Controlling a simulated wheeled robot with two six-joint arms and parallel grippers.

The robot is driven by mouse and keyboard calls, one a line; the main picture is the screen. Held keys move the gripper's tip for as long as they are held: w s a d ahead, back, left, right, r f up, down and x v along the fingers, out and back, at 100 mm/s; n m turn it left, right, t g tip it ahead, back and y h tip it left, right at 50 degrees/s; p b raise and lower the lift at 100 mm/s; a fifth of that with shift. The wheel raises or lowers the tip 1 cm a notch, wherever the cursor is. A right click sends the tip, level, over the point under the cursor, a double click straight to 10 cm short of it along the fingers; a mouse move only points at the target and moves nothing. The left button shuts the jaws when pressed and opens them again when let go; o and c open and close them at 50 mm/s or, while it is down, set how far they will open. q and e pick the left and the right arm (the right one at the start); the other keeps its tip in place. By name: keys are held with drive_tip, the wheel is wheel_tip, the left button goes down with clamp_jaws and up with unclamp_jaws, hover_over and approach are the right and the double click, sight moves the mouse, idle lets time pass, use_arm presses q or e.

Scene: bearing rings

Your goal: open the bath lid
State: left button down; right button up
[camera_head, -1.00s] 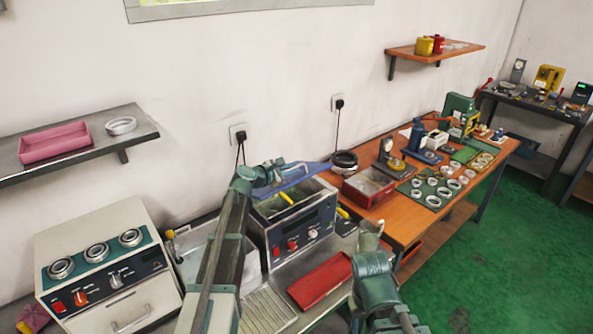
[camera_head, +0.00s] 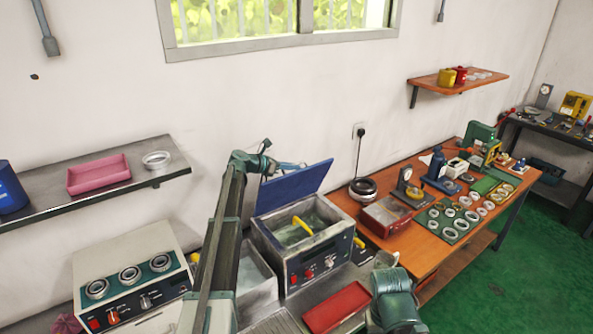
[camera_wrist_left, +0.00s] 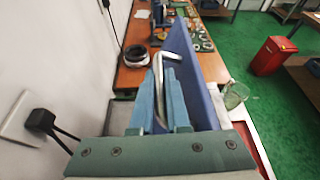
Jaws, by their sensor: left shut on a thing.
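The blue bath lid (camera_head: 294,190) stands raised and tilted at the back of the metal bath (camera_head: 290,270). The bath's inside shows, with a yellow handle (camera_head: 303,226) in it. My left gripper (camera_head: 296,165) is at the lid's upper edge. In the left wrist view its fingers (camera_wrist_left: 160,98) are shut on the bent metal lid handle (camera_wrist_left: 172,58), beside the blue lid (camera_wrist_left: 196,75). My right gripper (camera_head: 384,262) is low in front of the bath's right side, apart from the lid; its jaws cannot be made out.
A red tray (camera_head: 337,307) lies before the bath. A control box with rings (camera_head: 130,290) stands left. The orange workbench (camera_head: 408,250) to the right carries rings, a red bin (camera_head: 387,215) and tools. The wall is close behind the lid.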

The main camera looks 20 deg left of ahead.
use_arm(q)
drive_tip(key=shift+w+a, duration=0.25)
drive_tip(key=shift+a, duration=0.15)
drive_tip(key=c, duration=1.2)
unclamp_jaws()
drive_tip(key=shift+o, duration=0.2)
drive_tip(key=shift+s+r, duration=0.1)
drive_tip(key=shift+r, duration=0.05)
drive_tip(key=p+v, duration=0.2)
drive_tip(key=v, duration=0.5)
drive_tip(key=shift+a+p, duration=0.2)
drive_tip(key=shift+p, duration=0.2)
